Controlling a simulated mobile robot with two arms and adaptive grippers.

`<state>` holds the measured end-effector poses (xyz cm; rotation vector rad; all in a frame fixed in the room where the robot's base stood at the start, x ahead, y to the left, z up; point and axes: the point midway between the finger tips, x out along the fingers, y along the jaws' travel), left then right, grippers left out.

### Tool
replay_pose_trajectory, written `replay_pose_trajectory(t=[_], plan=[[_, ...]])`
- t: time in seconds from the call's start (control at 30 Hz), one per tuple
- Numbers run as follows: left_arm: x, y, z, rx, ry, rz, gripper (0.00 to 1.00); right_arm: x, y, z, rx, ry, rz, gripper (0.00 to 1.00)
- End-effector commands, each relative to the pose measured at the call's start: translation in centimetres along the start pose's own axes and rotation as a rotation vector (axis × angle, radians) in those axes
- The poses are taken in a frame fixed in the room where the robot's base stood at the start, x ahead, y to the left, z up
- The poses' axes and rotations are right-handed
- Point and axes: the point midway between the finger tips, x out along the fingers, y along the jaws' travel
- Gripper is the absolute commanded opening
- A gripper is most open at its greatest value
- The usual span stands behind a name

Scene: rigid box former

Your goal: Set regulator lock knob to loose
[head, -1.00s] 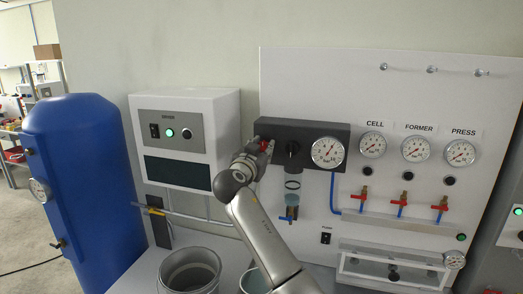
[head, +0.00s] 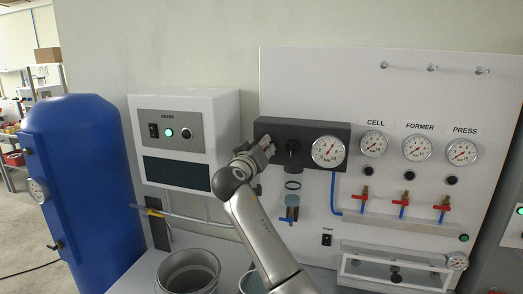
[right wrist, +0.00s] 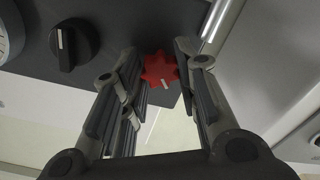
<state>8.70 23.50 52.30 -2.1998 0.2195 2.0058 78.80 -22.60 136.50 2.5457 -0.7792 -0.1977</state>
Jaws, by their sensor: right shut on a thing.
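The red star-shaped knob (right wrist: 160,66), which I take for the lock knob, shows in the right wrist view on the dark regulator block (right wrist: 115,75). It has a short white mark near its lower edge. My right gripper (right wrist: 162,72) is shut on this knob, with one finger on each side. In the head view my right gripper (head: 265,147) is at the left end of the dark block (head: 320,133) and hides the red knob. A black knob (right wrist: 68,42) with a white line sits beside it; it also shows in the head view (head: 292,148). My left gripper is not in view.
A round gauge (head: 328,151) is right of the black knob. A white dryer box (head: 188,103) is close on the left. Several red-handled valves (head: 404,200) are on the panel (head: 450,100) at right. A bucket (head: 188,272) stands below.

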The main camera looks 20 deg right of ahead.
Motion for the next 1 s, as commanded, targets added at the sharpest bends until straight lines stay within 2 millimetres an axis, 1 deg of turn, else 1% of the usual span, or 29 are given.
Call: replay_pose_trajectory(t=[0.27, 0.6, 0.8, 1.0], plan=[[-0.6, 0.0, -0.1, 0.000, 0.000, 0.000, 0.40, 0.0, 0.1, -0.3, -0.262, 0.003, 0.001, 0.05], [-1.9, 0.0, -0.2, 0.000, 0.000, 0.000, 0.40, 0.0, 0.1, -0.4, -0.572, 0.004, 0.001, 0.05], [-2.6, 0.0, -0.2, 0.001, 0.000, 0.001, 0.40, 0.0, 0.1, -0.3, -0.714, 0.003, 0.001, 0.05], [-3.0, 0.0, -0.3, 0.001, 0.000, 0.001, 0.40, 0.0, 0.0, -0.2, -0.810, 0.004, 0.001, 0.05]])
